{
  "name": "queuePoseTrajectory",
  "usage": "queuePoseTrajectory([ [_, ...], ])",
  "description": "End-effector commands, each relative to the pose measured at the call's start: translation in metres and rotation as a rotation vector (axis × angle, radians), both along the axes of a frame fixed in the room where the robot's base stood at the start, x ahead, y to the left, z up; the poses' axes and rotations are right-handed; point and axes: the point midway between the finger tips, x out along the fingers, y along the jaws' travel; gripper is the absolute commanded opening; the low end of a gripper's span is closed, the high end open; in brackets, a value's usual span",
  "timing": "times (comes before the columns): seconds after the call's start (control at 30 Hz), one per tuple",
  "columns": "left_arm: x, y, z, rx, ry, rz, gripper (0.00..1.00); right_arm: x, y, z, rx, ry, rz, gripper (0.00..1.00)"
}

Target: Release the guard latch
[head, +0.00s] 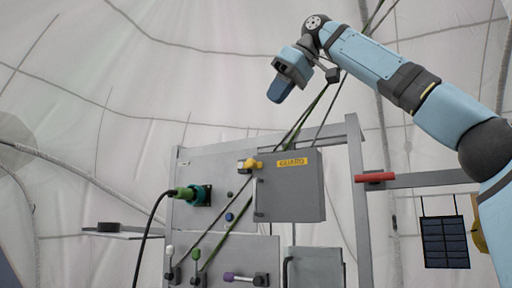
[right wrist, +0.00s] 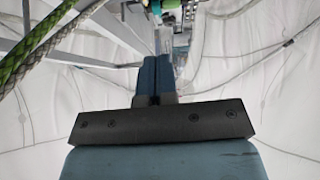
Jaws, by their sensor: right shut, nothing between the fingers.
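The guard (head: 290,192) is a grey box door with a yellow GUARD label, mounted on the grey panel in the head view, and it looks closed. A yellow latch (head: 250,164) sits at its upper left edge. My right gripper (head: 280,91) is in the air above the panel, well apart from the latch, pointing down and slightly left. In the right wrist view its blue fingers (right wrist: 156,75) are together with nothing between them. My left gripper is in neither view.
A green connector (head: 188,194) with a black cable is plugged in left of the guard. White, green and purple-handled levers (head: 240,278) sit below. Green and black ropes (head: 322,103) run diagonally close to my right gripper. A red handle (head: 375,177) is on the frame at right.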

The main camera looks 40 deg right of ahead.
Motion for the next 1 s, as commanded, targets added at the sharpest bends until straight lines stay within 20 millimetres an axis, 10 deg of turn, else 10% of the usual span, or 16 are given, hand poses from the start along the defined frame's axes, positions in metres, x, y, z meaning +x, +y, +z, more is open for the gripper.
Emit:
queuePoseTrajectory([
  [0.47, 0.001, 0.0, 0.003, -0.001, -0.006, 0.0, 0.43, 0.009, 0.002, -0.012, -0.002, 0.002, 0.0, 0.0],
  [1.0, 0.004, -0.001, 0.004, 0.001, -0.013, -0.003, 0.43, 0.062, 0.012, -0.095, -0.001, -0.001, 0.0, 0.0],
])
